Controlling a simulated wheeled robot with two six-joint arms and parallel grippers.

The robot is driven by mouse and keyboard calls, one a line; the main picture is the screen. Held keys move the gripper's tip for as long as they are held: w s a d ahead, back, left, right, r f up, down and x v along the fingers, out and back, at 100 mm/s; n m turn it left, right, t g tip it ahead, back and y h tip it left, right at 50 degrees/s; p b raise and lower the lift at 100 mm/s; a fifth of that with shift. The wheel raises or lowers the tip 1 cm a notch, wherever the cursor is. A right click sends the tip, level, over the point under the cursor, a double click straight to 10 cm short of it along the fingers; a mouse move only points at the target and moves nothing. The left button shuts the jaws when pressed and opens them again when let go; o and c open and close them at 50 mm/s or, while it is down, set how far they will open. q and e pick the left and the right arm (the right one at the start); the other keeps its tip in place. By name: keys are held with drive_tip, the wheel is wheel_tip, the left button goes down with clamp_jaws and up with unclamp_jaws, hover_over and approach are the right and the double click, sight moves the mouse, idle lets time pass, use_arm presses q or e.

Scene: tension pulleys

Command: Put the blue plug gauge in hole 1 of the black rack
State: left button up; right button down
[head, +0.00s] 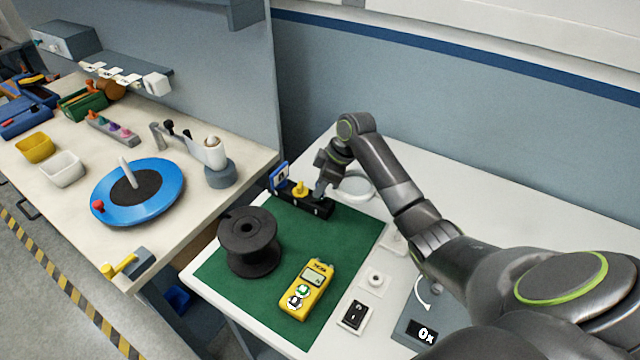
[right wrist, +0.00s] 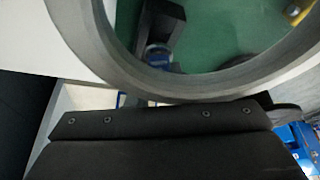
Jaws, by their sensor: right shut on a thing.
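The black rack (head: 318,208) lies along the back edge of the green mat. A yellow plug gauge (head: 300,188) stands in it, left of my right gripper. My right gripper (head: 319,193) points down at the right part of the rack and is shut. The thing between its fingers is too small to make out in the head view. In the right wrist view a small blue piece, seemingly the blue plug gauge (right wrist: 158,55), shows at the end of a dark part. I cannot tell whether it is in a hole. The holes are hidden. My left gripper is not in view.
A blue sign (head: 279,177) stands at the rack's left end. A pale ring (head: 356,186) is close behind my gripper; a large grey ring (right wrist: 90,55) fills much of the wrist view. A black spool (head: 249,243) and yellow meter (head: 307,290) stand on the green mat (head: 345,240).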

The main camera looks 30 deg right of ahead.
drive_tip(key=shift+s+d+f, duration=0.15)
drive_tip(key=shift+s+f, duration=0.05)
drive_tip(key=shift+f, duration=0.35)
drive_tip(key=shift+r, duration=0.2)
drive_tip(key=shift+r+p, duration=0.1)
drive_tip(key=shift+p, duration=0.4)
drive_tip(key=shift+r, duration=0.1)
drive_tip(key=shift+w+d+r+p, duration=0.1)
drive_tip(key=shift+d+r+p, duration=0.05)
drive_tip(key=shift+p, duration=0.25)
drive_tip(key=shift+w+r, duration=0.1)
drive_tip(key=shift+w, duration=0.05)
